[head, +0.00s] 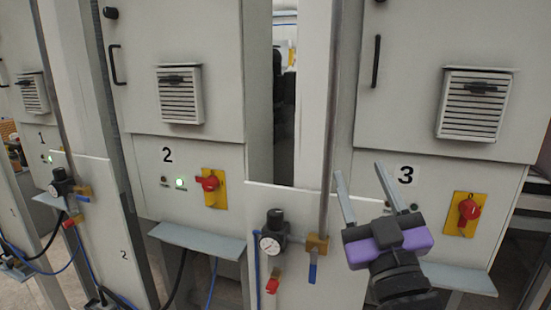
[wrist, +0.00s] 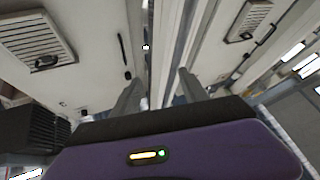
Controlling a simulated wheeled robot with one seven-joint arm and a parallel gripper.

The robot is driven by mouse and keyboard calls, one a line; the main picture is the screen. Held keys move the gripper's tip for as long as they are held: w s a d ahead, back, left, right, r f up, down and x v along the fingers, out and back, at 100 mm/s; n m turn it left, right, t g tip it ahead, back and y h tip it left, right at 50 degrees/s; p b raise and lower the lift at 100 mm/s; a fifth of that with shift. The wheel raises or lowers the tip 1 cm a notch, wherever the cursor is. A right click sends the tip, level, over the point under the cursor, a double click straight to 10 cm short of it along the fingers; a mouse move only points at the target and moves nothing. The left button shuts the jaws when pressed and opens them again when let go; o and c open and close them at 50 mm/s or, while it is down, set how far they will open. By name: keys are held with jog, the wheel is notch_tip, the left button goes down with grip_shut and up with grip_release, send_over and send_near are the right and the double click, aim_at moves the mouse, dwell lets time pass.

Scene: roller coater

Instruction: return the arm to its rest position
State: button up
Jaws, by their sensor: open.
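My gripper (head: 360,177) is at the right of the head view, raised in front of the cabinet marked 3. Its two grey fingers point up and stand apart, with nothing between them. Its purple and black body shows below the fingers. In the wrist view the two fingers (wrist: 160,88) also stand apart and empty, above the purple housing with its small lit indicator. The gripper appears clear of the panels, though the exact gap cannot be told.
Cabinet 3 has a red rotary switch (head: 469,209) on a yellow plate. Cabinet 2 has another red switch (head: 208,183) and a lit green lamp (head: 180,183). A pressure gauge (head: 270,245) with a blue-handled valve (head: 312,272) stands left of my gripper. Small shelves jut out below the cabinets.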

jog(key=s+d+f+m+g+h, duration=0.25)
jog(key=s+f+m, duration=0.25)
jog(key=s+f, duration=1.25)
jog(key=s+d+f+g+b, duration=0.1)
jog(key=s+f+g, duration=0.2)
jog(key=s+f, duration=0.6)
jog(key=s+d+f+g+b, duration=0.1)
jog(key=s+d+f+g, duration=0.1)
jog(key=s+f, duration=0.6)
jog(key=s+g, duration=0.1)
jog(key=s, duration=0.6)
jog(key=shift+d+f, duration=0.2)
jog(key=shift+f, duration=0.15)
jog(key=shift+h, duration=0.25)
jog(key=shift+c, duration=0.5)
